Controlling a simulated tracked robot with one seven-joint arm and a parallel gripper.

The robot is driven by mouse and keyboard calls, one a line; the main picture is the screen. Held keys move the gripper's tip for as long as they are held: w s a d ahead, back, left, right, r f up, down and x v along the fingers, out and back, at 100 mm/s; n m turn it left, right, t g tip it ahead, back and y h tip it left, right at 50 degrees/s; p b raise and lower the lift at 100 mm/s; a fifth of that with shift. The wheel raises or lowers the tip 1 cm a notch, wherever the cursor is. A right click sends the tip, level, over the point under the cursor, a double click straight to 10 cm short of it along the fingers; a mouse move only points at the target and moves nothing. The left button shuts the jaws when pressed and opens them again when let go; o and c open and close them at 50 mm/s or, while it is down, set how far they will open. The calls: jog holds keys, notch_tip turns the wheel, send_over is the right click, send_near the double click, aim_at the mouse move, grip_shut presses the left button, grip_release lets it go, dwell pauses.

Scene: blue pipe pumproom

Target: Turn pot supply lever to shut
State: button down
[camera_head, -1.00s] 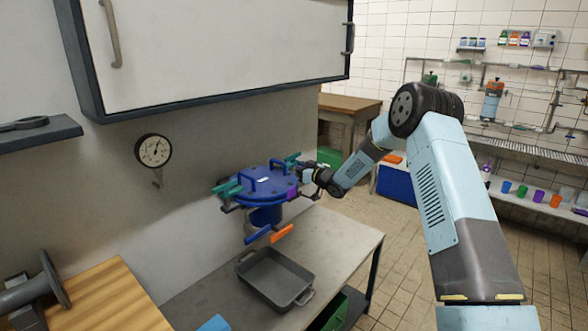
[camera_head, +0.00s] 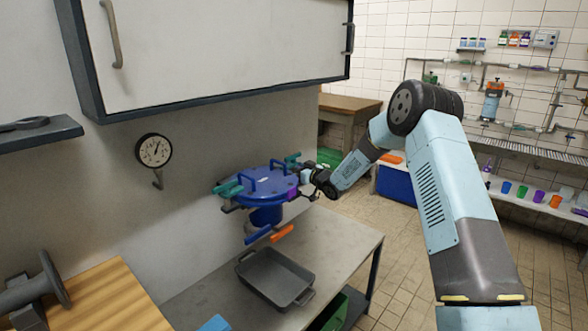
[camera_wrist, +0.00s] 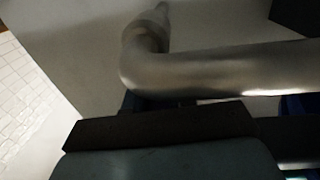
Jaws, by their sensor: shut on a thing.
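The blue pot (camera_head: 262,187), with a flat lid, stands over the metal bench near the wall. Teal clamp handles (camera_head: 227,188) sit at its rim, and blue and orange levers (camera_head: 282,233) show under it. My gripper (camera_head: 299,180) is at the pot's right side, shut on what seems to be the pot supply lever. The lever is mostly hidden by the gripper, so its angle cannot be told. A purple part (camera_head: 293,193) shows beside the gripper. In the wrist view, a bent grey metal pipe (camera_wrist: 215,70) crosses just beyond the dark gripper parts (camera_wrist: 160,128).
A grey tray (camera_head: 275,278) lies on the metal bench (camera_head: 350,236) below the pot. A wall cabinet (camera_head: 215,50) hangs above. A round gauge (camera_head: 153,150) is on the wall at left. The tiled floor (camera_head: 395,250) is open at right.

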jog(key=shift+d+f+m+t+h, duration=0.2)
jog(key=shift+m+t+h, duration=0.1)
jog(key=shift+t, duration=0.1)
jog(key=c, duration=1)
grip_release()
jog(key=shift+a, duration=0.1)
jog(key=shift+o, duration=0.2)
jog(key=shift+s+d+r, duration=0.1)
jog(key=shift+s+d, duration=0.3)
jog(key=v, duration=1.2)
jog(key=shift+s+d, duration=0.15)
jog(key=shift+s, duration=0.05)
jog(key=shift+c, duration=0.4)
